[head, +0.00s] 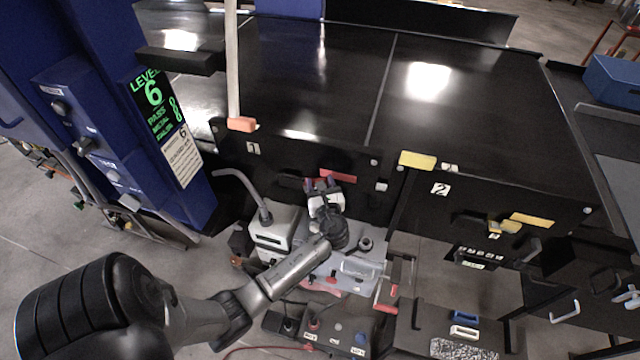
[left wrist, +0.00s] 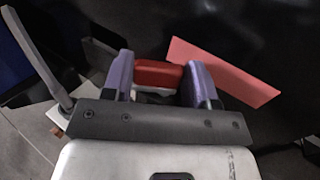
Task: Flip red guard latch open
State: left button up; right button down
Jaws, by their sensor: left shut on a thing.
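The red guard latch (left wrist: 158,75) is a short red block, seen in the left wrist view between the two purple-grey fingers of my left gripper (left wrist: 160,82). The fingers are shut on it from both sides. In the head view my left gripper (head: 322,185) is at the black front panel below the number 1 label, and its fingers mostly hide the latch. The latch's hinge and exact angle are hidden. My right gripper is not in view.
A flat red strip (left wrist: 225,72) lies on the panel just right of the gripper. A grey box with a curved pipe (head: 272,232) stands left of my left wrist. A blue cabinet (head: 130,110) is at the left. The black conveyor top (head: 310,70) is bare.

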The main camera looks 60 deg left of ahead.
pick_arm(q)
jog(key=o, duration=0.9)
jog(key=shift+o, duration=0.2)
jog(key=shift+t, duration=0.3)
